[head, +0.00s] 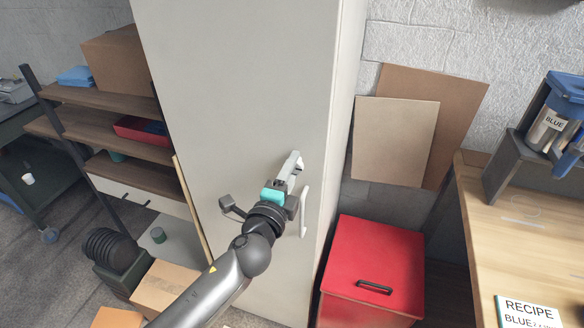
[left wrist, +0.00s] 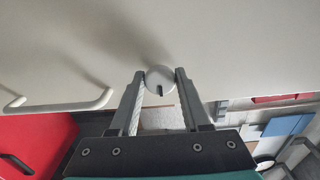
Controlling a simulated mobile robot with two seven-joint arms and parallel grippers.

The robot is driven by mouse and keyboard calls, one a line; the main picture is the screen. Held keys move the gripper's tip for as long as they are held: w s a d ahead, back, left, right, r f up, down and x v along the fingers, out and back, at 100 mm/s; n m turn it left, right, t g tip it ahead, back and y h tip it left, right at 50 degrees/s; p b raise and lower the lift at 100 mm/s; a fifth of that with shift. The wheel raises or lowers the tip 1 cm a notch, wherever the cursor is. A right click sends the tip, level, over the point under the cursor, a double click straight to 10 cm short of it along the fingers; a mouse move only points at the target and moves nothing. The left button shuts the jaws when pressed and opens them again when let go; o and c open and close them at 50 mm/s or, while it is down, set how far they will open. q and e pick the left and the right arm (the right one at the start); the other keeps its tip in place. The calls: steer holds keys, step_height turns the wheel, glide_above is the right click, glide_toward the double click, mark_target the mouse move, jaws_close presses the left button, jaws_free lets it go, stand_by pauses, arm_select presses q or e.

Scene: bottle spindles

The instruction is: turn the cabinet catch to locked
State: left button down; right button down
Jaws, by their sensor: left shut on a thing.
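The tall light grey cabinet (head: 235,80) stands in the middle of the head view. Its catch is a round pale knob (left wrist: 159,77) with a short dark mark, seen in the left wrist view. The mark points toward the bottom of that picture. My left gripper (left wrist: 160,75) is shut on the knob, one finger on each side. In the head view my left gripper (head: 291,163) is against the cabinet door, above the white bar handle (head: 304,207), and hides the knob. My right gripper is not in view.
The bar handle (left wrist: 62,104) lies close beside the gripper. A shelf unit (head: 100,97) and cardboard boxes (head: 165,287) stand on the left.

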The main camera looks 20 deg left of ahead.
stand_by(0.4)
arm_select(q)
steer(key=shift+c, duration=2.1)
jaws_free()
steer(key=s+b, duration=0.2)
steer(key=s, duration=1.3)
steer(key=shift+s+a+b, duration=0.15)
steer(key=shift+a+b, duration=0.1)
steer(key=shift+b, duration=0.1)
steer(key=shift+f, duration=0.1)
